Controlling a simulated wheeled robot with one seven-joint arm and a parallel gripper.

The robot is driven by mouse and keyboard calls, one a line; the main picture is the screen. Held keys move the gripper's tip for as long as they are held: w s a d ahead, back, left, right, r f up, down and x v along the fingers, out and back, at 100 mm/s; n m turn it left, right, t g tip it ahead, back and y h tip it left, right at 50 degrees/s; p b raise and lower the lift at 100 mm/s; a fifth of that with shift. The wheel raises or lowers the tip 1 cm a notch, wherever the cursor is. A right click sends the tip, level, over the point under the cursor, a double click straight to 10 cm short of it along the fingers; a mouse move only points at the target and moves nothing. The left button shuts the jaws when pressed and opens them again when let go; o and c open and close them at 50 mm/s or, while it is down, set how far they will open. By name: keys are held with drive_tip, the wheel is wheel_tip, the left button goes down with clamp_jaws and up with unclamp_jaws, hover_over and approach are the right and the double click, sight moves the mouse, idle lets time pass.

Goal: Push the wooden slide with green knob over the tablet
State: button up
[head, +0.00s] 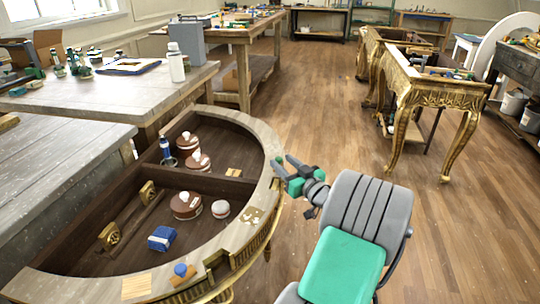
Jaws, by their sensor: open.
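A half-round console (262,143) with a pale rim and a dark recessed top fills the lower left of the head view. On its front rim sits a small wooden piece (188,279) with a round knob (180,269) that looks blue. I cannot make out a green knob. Left of it on the rim lies a flat square light-wood plate (137,285), apart from it; I cannot tell whether this is the tablet. A speckled pale patch (253,216) lies on the right rim. My gripper (284,164) is open and empty at the console's right rim, away from the knobbed piece.
Inside the recess stand several brown lidded pots (186,205), a blue-and-white bottle (165,150), a blue box (160,239) and gilt fittings (110,236). A divider (215,183) crosses it. Grey worktables (60,185) stand left.

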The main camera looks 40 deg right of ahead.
sight(273, 154)
drive_tip(key=w, duration=0.4)
drive_tip(key=w+d, duration=0.1)
drive_tip(key=w, duration=0.1)
drive_tip(key=shift+a, duration=0.1)
drive_tip(key=shift+c, duration=0.5)
clamp_jaws()
idle(0.6)
